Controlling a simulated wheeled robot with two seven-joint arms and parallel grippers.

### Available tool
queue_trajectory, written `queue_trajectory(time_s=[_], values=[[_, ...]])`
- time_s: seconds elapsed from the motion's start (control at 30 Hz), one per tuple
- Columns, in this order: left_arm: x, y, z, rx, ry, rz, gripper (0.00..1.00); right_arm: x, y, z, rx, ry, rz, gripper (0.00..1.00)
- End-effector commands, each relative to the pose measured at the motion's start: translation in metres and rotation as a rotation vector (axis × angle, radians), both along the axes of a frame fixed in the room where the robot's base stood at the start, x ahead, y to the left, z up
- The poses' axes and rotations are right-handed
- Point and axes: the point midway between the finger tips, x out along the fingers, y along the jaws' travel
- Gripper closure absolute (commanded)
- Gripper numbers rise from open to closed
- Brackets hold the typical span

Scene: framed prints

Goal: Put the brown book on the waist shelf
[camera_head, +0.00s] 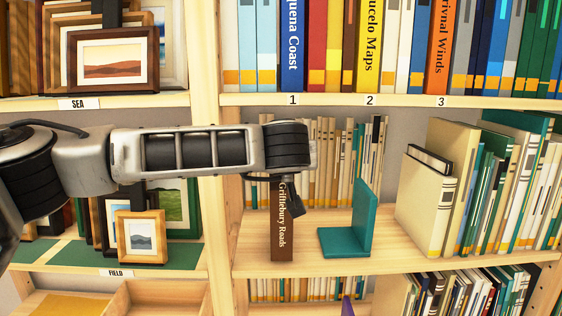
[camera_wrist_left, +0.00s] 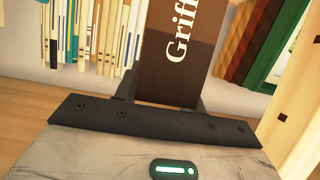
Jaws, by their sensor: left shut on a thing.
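The brown book (camera_head: 282,228), with "Grifflebury Roads" on its spine, is upright at the left front of the middle shelf (camera_head: 305,262) in the head view. My left gripper (camera_head: 288,190) comes in from the left and is shut on its upper part. In the left wrist view the brown book (camera_wrist_left: 185,50) stands between the fingers, its lower end hidden by the gripper body. In the head view its bottom is at the shelf's front; I cannot tell whether it touches the board. My right gripper is not in view.
A teal bookend (camera_head: 350,235) stands just right of the book. Pale books (camera_head: 340,160) line the back, and leaning books (camera_head: 430,200) fill the right. A wooden upright (camera_head: 218,200) is to the left, with framed prints (camera_head: 140,236) beyond it. Numbered books stand above.

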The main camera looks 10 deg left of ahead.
Motion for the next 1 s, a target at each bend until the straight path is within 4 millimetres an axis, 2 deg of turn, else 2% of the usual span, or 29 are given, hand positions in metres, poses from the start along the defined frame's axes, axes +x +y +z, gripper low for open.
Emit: queue_trajectory(time_s=[0.2, 0.53, 0.9, 0.93, 1.0], values=[[0.014, 0.004, 0.002, 0.001, -0.008, 0.001, 1.00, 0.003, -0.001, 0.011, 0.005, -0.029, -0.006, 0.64], [0.013, 0.003, -0.006, 0.000, -0.008, 0.001, 1.00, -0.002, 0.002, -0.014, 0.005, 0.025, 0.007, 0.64], [0.013, 0.003, -0.006, 0.000, -0.008, 0.001, 1.00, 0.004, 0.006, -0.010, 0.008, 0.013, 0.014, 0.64], [0.013, 0.003, -0.006, 0.000, -0.008, 0.001, 0.57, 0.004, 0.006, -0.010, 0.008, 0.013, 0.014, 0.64], [0.013, 0.003, -0.007, 0.000, -0.008, 0.001, 0.38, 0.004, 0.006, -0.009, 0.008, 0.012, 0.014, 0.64]])
